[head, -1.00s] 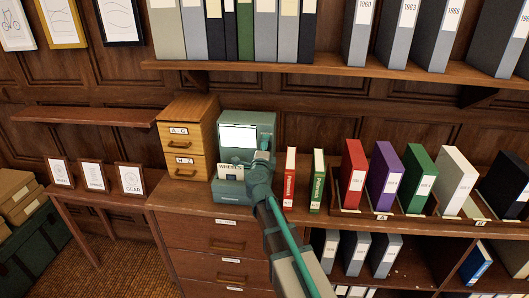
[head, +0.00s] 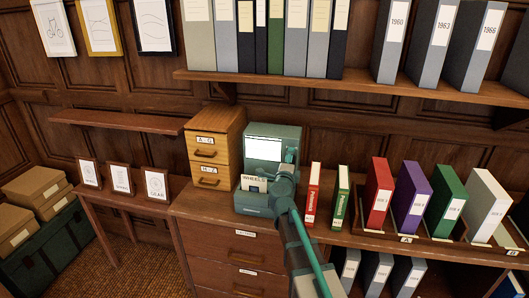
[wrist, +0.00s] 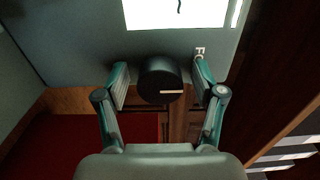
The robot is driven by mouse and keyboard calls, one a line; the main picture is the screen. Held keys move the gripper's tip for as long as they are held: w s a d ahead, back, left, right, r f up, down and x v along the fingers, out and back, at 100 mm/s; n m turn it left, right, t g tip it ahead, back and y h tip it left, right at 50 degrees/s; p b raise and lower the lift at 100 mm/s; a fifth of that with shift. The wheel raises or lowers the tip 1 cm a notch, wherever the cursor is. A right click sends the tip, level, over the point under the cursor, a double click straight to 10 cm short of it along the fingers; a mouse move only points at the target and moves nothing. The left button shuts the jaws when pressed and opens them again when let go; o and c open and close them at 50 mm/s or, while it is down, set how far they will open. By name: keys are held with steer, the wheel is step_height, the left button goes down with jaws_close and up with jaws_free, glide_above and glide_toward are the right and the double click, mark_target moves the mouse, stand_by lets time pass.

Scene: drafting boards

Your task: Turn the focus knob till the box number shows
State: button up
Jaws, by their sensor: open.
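The teal viewer (head: 289,134) stands on the cabinet top with a bright white screen (head: 265,149). In the wrist view, the lower part of the screen (wrist: 187,10) shows a dark curved mark; I cannot read a number. The black focus knob (wrist: 154,76) is on the viewer's face below the screen, with a pale pointer line pointing right. My gripper (wrist: 163,75) is open, one finger on each side of the knob; contact is not clear. In the head view my gripper (head: 291,157) is at the viewer's right side and hides the knob.
A card marked WHEELS (head: 253,184) is at the viewer's lower front. A wooden drawer box (head: 215,150) stands close on the left. A red binder (head: 312,195) and a green-and-white one (head: 340,197) stand on the right. A shelf (head: 340,84) of binders is above.

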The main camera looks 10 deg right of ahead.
steer(key=m+b, duration=0.2)
steer(key=m, duration=0.1)
steer(key=shift+f, duration=0.2)
steer(key=shift+r+m+b, duration=0.2)
steer(key=shift+m+b, duration=0.15)
steer(key=shift+m, duration=0.55)
steer(key=shift+c, duration=0.4)
steer(key=c, duration=1.1)
steer(key=shift+o, duration=0.2)
